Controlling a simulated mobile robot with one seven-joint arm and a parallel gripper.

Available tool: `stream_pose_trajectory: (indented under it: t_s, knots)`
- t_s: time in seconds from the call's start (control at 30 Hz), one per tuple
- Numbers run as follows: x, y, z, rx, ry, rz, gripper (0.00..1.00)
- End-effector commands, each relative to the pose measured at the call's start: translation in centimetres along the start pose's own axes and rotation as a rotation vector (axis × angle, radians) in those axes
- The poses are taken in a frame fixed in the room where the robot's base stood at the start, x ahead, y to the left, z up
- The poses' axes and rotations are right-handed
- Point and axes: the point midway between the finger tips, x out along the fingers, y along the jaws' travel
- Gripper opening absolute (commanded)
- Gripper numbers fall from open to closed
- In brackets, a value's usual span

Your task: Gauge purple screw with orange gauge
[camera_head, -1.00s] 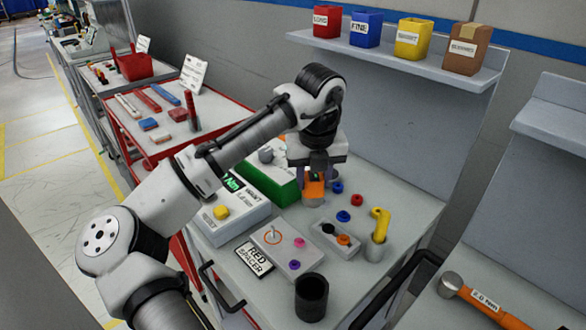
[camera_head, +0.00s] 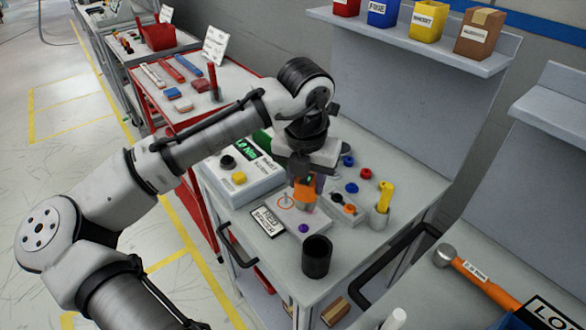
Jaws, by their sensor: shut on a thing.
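My gripper (camera_head: 306,181) is shut on the orange gauge (camera_head: 305,196), which has a small green display. It holds the gauge above the back right part of a small grey plate (camera_head: 270,214) on the workbench. The purple screw (camera_head: 303,228) stands on this plate, in front of the gauge and apart from it in the picture. An orange ring marking (camera_head: 286,203) is on the plate, to the left. The lower end of the gauge and the plate behind it are partly hidden, so I cannot tell whether the gauge touches anything.
A black cup (camera_head: 317,257) stands at the bench's front. A grey block (camera_head: 348,213) with black and orange knobs and a yellow tool (camera_head: 385,198) in a holder are to the right. A white display box (camera_head: 236,178) is left, and a "RED SPACER" label (camera_head: 269,221) is front left.

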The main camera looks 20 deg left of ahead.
Motion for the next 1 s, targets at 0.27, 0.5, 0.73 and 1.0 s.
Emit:
stream_pose_trajectory:
  t_s: [0.27,0.5,0.73,1.0]
  knots:
    - [-0.1,-0.7,-0.3,0.040,0.002,-0.004,0.13]
    - [-0.1,-0.7,-0.3,0.040,0.002,-0.005,0.13]
    - [0.1,-0.7,-0.3,0.040,0.001,-0.007,0.13]
    - [2.1,-0.7,-0.6,0.040,0.002,-0.006,0.13]
